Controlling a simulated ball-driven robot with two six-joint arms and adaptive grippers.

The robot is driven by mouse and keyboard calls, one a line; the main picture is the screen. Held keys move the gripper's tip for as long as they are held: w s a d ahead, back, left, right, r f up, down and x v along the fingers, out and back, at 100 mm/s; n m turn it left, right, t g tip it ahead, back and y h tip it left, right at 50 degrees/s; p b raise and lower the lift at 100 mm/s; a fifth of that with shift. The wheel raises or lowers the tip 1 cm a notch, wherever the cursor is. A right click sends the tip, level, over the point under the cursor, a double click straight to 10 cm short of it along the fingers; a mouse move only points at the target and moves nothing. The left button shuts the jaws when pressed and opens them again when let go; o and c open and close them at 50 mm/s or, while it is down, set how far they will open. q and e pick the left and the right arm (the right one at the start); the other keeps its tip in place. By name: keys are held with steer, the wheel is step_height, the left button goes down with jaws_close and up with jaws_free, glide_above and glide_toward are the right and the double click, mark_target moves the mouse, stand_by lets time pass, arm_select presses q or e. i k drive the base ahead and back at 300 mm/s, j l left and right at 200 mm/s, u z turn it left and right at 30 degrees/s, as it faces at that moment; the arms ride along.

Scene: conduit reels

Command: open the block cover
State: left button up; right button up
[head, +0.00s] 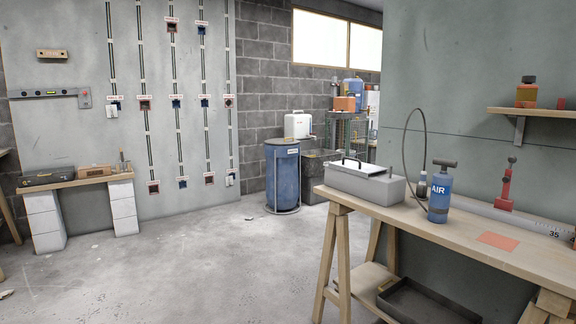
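A light grey block-shaped box (385,191) stands on the far left end of the wooden workbench at right. A pale metal cover (363,169) with a dark bar handle (351,159) lies on top of it. The cover looks shut or nearly so; I cannot tell whether a gap shows at its edge. The inside of the box is hidden. Neither of my grippers is in view, and nothing touches the cover.
The wooden workbench (470,238) also carries a blue AIR pump (439,195) with a hose, a red tool (507,187) and an orange card (498,240). A dark tray (425,304) lies below. A blue barrel (282,178) stands behind. The floor at centre is mostly clear.

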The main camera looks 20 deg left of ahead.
mark_target(352, 166)
steer(key=u, duration=0.25)
steer(key=i+j, duration=0.2)
steer(key=i, duration=0.25)
steer(key=i+j+u, duration=0.1)
steer(key=i+j, duration=0.15)
steer(key=i, duration=0.25)
